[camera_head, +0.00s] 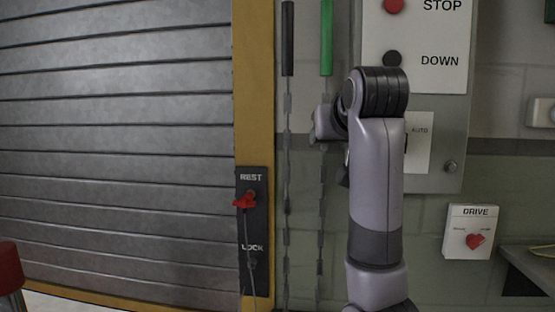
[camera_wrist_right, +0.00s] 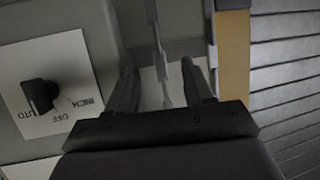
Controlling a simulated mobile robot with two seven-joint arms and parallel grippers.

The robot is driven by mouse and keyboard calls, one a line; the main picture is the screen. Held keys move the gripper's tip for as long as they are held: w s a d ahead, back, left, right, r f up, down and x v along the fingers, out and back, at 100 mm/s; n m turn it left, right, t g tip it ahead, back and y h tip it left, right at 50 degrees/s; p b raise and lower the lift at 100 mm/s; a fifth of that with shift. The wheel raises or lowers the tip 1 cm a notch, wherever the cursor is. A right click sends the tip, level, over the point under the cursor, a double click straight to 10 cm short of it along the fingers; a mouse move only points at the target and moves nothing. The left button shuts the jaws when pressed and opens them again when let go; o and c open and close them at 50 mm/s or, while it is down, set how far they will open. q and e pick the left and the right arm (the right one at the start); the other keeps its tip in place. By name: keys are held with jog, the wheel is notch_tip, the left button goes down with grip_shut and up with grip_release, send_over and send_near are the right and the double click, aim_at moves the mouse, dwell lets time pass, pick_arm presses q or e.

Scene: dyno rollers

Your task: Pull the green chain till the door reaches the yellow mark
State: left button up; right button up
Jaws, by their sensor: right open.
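The green chain has a green upper sleeve (camera_head: 326,38) and grey links below, hanging straight down right of the door's yellow post. Beside it, to the left, hangs a second chain with a black sleeve (camera_head: 288,40). The grey slatted door (camera_head: 115,140) fills the left; its lower edge is near the floor. I cannot make out a separate yellow mark. My right gripper (camera_head: 326,125) is at the green chain, below its sleeve. In the right wrist view the gripper (camera_wrist_right: 160,80) is open, with grey chain links (camera_wrist_right: 160,55) between its fingers. My left gripper is not in view.
A yellow post (camera_head: 253,100) edges the door and carries a REST/LOCK plate with a red hook (camera_head: 245,201) and cord. Behind my right arm is a control panel (camera_head: 425,45) with STOP and DOWN buttons. A DRIVE switch (camera_head: 474,232) is at right. A red-topped object (camera_head: 10,268) stands lower left.

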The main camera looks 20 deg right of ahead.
jog(key=n+g, duration=0.2)
send_near(321, 224)
jog(key=shift+y, duration=0.4)
jog(key=x, duration=0.5)
jog(key=shift+a+f, duration=0.25)
jog(key=shift+a, duration=0.05)
jog(key=s+a+f+n+g+y, duration=0.1)
jog(key=s+a+f, duration=0.1)
jog(key=s+f, duration=0.55)
jog(key=s+a+f+n+g+y, duration=0.15)
jog(key=s+f, duration=0.25)
jog(key=f, duration=0.7)
jog(key=s+a+f+g, duration=0.1)
jog(key=s+f+g, duration=0.1)
jog(key=s+f, duration=0.55)
jog(key=s+a+f+n+g+y, duration=0.1)
jog(key=s+a+f, duration=0.1)
jog(key=s+f, duration=0.35)
jog(key=s+a+f+g, duration=0.1)
jog(key=s+f+g, duration=0.15)
jog(key=s, duration=0.55)
jog(key=w+a+f+t+y+p, duration=0.2)
jog(key=w+a+t+p, duration=0.1)
jog(key=w+t+p, duration=0.3)
jog(key=shift+w+f+n+t+p, duration=0.3)
jog(key=shift+w+f+n+t, duration=0.1)
jog(key=shift+t, duration=0.5)
jog(key=shift+a, duration=0.1)
